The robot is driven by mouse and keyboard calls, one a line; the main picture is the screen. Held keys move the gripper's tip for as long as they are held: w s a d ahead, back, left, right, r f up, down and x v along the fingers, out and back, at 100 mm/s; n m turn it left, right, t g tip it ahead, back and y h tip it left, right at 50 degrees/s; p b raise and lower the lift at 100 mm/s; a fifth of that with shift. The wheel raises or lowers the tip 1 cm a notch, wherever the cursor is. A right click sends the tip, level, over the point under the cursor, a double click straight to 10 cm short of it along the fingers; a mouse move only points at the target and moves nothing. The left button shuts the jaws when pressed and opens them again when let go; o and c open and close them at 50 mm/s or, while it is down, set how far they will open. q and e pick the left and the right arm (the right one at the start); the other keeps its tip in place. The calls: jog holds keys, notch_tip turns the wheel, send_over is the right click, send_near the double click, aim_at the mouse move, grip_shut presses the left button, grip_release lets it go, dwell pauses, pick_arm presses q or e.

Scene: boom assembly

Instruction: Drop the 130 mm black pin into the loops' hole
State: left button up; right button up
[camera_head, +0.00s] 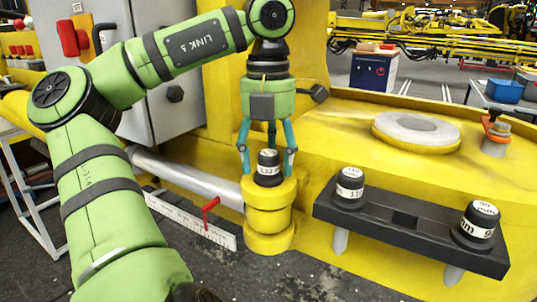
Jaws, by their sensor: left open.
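The black pin (268,171) with a white label band sits upright at the top of the stacked yellow loops (268,215). Its label is small, but seems to read 130. Its head and label stand above the top loop; its lower part is hidden inside. My left gripper (268,158) points straight down over it, with teal fingers spread on both sides of the pin head. The fingers are open, and I see gaps between them and the pin. My right gripper is not in view.
A black rack (372,226) at right holds a 110 pin (350,189) and a 90 mm pin (477,226), with an empty square slot between. A silver rod (190,181) runs to the loops from the left. A white ruler (190,219) and red handle (210,208) lie below it.

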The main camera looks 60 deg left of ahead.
pick_arm(q)
notch_tip(320, 180, up, 12)
dwell(0.6)
dwell(0.7)
